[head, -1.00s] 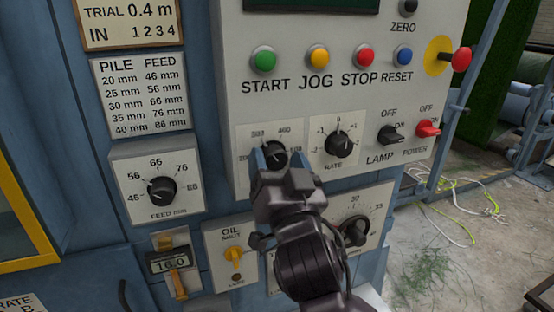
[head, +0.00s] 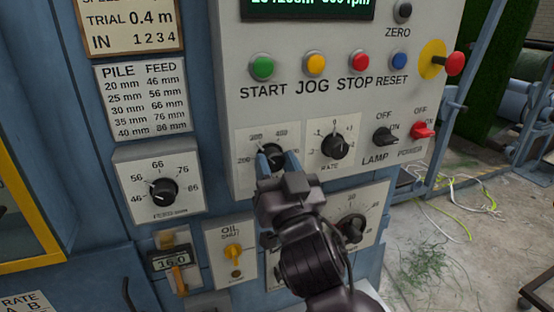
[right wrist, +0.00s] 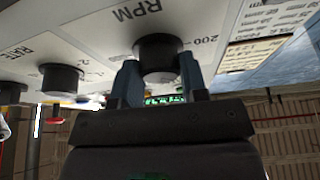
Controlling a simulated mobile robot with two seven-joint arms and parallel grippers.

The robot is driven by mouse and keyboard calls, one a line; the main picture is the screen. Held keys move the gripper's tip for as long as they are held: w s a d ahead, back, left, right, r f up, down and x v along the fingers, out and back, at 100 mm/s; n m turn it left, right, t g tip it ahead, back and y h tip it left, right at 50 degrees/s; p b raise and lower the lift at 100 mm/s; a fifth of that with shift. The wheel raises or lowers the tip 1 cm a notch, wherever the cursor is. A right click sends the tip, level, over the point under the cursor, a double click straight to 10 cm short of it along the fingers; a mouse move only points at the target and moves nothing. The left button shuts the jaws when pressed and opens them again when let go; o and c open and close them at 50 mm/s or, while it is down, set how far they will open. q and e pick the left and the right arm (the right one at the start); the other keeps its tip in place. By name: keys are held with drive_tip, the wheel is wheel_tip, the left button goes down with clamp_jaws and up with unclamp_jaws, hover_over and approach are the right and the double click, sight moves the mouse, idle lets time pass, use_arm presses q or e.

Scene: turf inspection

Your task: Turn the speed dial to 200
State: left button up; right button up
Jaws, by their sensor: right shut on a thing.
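The speed dial (head: 270,151) is a black knob on a white plate on the grey control panel. Its scale shows 200 and higher numbers, partly hidden by my gripper. My right gripper (head: 278,161) reaches it from below, its two blue-grey fingers closed on either side of the knob. In the right wrist view the knob (right wrist: 158,55) sits between the fingertips (right wrist: 158,85), under the letters RPM, with a 200 mark to its right. I cannot read its pointer. My left gripper is not in view.
The RATE dial (head: 334,146) is close on the right, with the LAMP switch (head: 385,137) and red POWER switch (head: 423,130) beyond. START, JOG, STOP and RESET buttons are above. The FEED dial (head: 164,190) is left. A display (head: 306,6) with green text is cut off at the top.

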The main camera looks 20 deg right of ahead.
drive_tip(key=n+y+p, duration=0.1)
drive_tip(key=n+p, duration=0.1)
drive_tip(key=n+y+p, duration=0.1)
drive_tip(key=n+p, duration=0.1)
drive_tip(key=n, duration=0.1)
drive_tip(key=n+y+p, duration=0.2)
drive_tip(key=n, duration=0.1)
drive_tip(key=shift+r+g, duration=0.3)
drive_tip(key=shift+d+n+y+p, duration=0.1)
drive_tip(key=shift+n+y+p, duration=0.25)
drive_tip(key=shift+n, duration=0.35)
drive_tip(key=shift+f+n+g+y+p, duration=0.1)
drive_tip(key=shift+n+g+y+p, duration=0.4)
drive_tip(key=shift+n, duration=0.5)
drive_tip(key=shift+n+y+p, duration=0.25)
drive_tip(key=shift+n+p, duration=0.1)
drive_tip(key=shift+n, duration=0.75)
drive_tip(key=shift+n+g, duration=0.3)
drive_tip(key=shift+f+y, duration=0.1)
drive_tip(key=shift+y, duration=0.3)
drive_tip(key=o, duration=0.9)
drive_tip(key=shift+o, duration=0.2)
drive_tip(key=shift+h, duration=0.3)
